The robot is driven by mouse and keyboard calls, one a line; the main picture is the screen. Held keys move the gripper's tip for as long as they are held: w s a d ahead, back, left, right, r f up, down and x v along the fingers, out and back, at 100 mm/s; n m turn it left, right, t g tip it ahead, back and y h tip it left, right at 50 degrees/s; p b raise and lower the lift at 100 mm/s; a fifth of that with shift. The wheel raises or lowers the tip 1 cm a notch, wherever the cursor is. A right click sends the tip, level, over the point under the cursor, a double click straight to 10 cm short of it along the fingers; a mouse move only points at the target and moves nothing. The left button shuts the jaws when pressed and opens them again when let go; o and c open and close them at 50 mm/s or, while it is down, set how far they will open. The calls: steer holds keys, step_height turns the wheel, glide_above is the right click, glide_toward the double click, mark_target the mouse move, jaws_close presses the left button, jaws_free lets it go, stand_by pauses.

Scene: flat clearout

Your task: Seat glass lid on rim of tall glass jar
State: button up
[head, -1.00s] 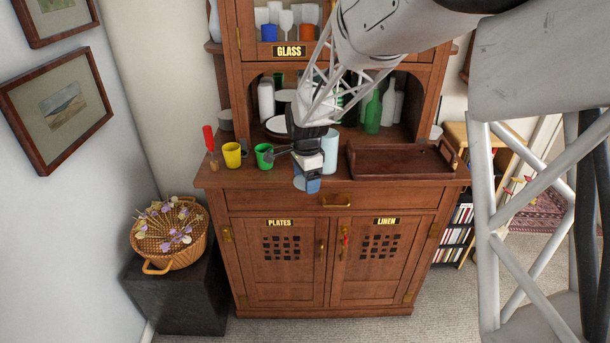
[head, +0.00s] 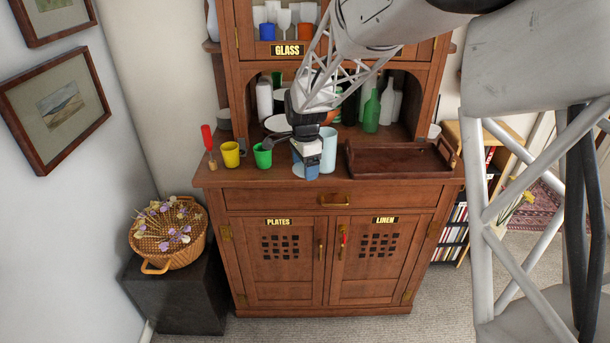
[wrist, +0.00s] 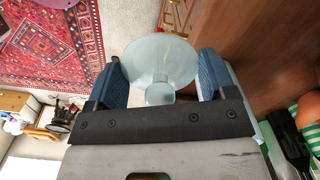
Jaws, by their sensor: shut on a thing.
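My gripper (head: 311,172) is at the front edge of the sideboard top, just left of and in front of the tall pale-blue glass jar (head: 329,150), overlapping part of it in the head view. The jar stands upright, its rim clear of any lid. In the wrist view my gripper (wrist: 163,84) has its two blue fingers shut on the knob of the glass lid (wrist: 160,52). The lid's round translucent disc extends beyond the fingertips. Whether gripper and jar touch cannot be told.
A green cup (head: 263,156) and a yellow mug (head: 231,154) stand left of the gripper, with a red-handled tool (head: 209,143) beyond. A brown wooden tray (head: 395,160) lies right of the jar. Bottles (head: 372,112) stand in the alcove behind.

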steer(key=w+d+r, duration=0.6)
steer(key=w+r, duration=0.6)
steer(key=shift+d+r, duration=0.2)
steer(key=shift+d, duration=0.15)
steer(key=shift+f, duration=0.25)
steer(key=shift+f, duration=2.25)
steer(key=shift+f, duration=0.95)
stand_by(1.4)
steer(key=o, duration=0.9)
steer(key=shift+r, duration=0.1)
steer(key=shift+r, duration=3.8)
